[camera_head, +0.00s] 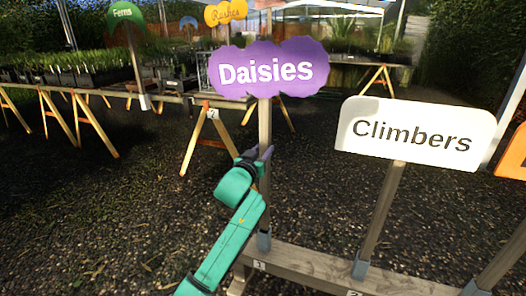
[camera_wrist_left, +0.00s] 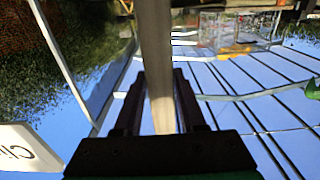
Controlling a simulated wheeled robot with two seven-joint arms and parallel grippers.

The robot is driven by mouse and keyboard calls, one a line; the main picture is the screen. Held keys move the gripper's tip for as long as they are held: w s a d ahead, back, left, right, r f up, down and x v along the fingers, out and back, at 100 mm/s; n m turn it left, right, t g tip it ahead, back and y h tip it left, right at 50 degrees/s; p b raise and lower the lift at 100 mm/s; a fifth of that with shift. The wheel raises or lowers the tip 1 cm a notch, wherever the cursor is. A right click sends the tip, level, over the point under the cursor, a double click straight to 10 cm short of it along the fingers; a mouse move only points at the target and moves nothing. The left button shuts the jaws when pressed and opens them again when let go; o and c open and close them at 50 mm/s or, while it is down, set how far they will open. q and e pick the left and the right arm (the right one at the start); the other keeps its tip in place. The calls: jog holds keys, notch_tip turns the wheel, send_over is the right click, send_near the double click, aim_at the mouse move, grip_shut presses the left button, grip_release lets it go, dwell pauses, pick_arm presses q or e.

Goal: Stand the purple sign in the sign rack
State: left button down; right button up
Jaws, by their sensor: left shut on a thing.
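The purple "Daisies" sign (camera_head: 267,69) is upright on a wooden post, in the middle of the head view. My left gripper (camera_head: 258,156) is shut on this post, below the board. In the left wrist view the post (camera_wrist_left: 157,70) runs between the two fingers of my left gripper (camera_wrist_left: 158,102). The wooden sign rack (camera_head: 308,268) runs along the bottom. The foot of the post lines up with the grey socket (camera_head: 264,241) by label 1. I cannot tell how deep it sits. My right gripper is not in view.
A white "Climbers" sign (camera_head: 418,136) stands in the rack by label 2, right of the purple sign. An orange sign (camera_head: 513,155) is cut off at the right edge. Plant tables on trestles (camera_head: 80,97) and a green "Ferns" sign (camera_head: 124,17) are behind. Gravel lies left of the rack.

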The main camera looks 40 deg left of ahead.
pick_arm(q)
jog(key=shift+r, duration=0.15)
jog(key=shift+s+r+p, duration=0.1)
jog(key=shift+r+p, duration=0.1)
jog(key=shift+p, duration=0.3)
jog(key=shift+f, duration=0.15)
jog(key=shift+f+b, duration=0.5)
jog(key=shift+f, duration=0.45)
jog(key=shift+f+b, duration=0.95)
jog(key=shift+f, duration=0.6)
